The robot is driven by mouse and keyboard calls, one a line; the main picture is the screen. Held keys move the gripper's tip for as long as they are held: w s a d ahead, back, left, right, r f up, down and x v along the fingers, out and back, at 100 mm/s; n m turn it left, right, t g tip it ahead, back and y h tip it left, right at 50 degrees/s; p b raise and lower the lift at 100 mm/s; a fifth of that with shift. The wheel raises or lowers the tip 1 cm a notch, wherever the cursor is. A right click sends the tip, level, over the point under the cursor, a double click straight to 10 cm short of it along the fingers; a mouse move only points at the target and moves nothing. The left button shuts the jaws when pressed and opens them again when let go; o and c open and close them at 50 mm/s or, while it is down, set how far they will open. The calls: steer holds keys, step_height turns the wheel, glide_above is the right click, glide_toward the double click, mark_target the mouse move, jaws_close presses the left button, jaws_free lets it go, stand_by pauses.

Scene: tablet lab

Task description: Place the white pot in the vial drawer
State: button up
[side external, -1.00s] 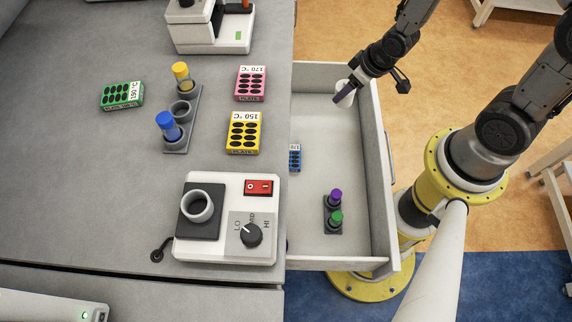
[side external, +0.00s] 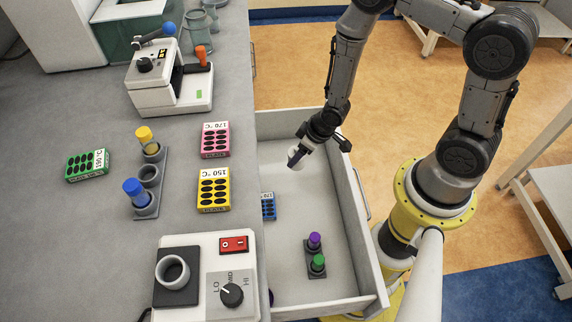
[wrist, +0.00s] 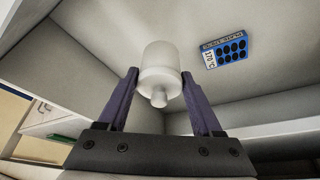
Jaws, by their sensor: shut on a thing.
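The white pot (wrist: 160,72) is between the two purple fingers of my gripper (wrist: 161,92) in the wrist view. In the side external view the pot (side external: 297,163) is small and partly covered by my gripper (side external: 295,158), which is shut on it. The vial drawer (side external: 345,235) is pulled out, and the pot is over its far part, inside the walls as seen from the side. I cannot tell whether the pot touches the drawer floor. A purple-capped vial (side external: 314,241) and a green-capped vial (side external: 318,263) stand in a dark rack in the drawer.
A blue plate (side external: 268,206) lies by the drawer's left side; it also shows in the wrist view (wrist: 225,51). The bench (side external: 95,210) at left holds a heater (side external: 205,290), a vial rack (side external: 147,200) and coloured plates. The drawer floor between pot and vials looks clear.

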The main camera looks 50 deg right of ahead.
steer(key=w+f, duration=0.1)
steer(key=f, duration=0.1)
steer(key=w+f, duration=0.2)
steer(key=shift+w+f, duration=0.1)
steer(key=shift+w, duration=0.15)
steer(key=shift+w+f, duration=0.15)
steer(key=shift+f, duration=0.75)
steer(key=shift+w+f, duration=0.1)
steer(key=shift+f, duration=0.8)
steer(key=shift+f, duration=0.2)
steer(key=o, duration=1.3)
steer(key=shift+r, duration=0.1)
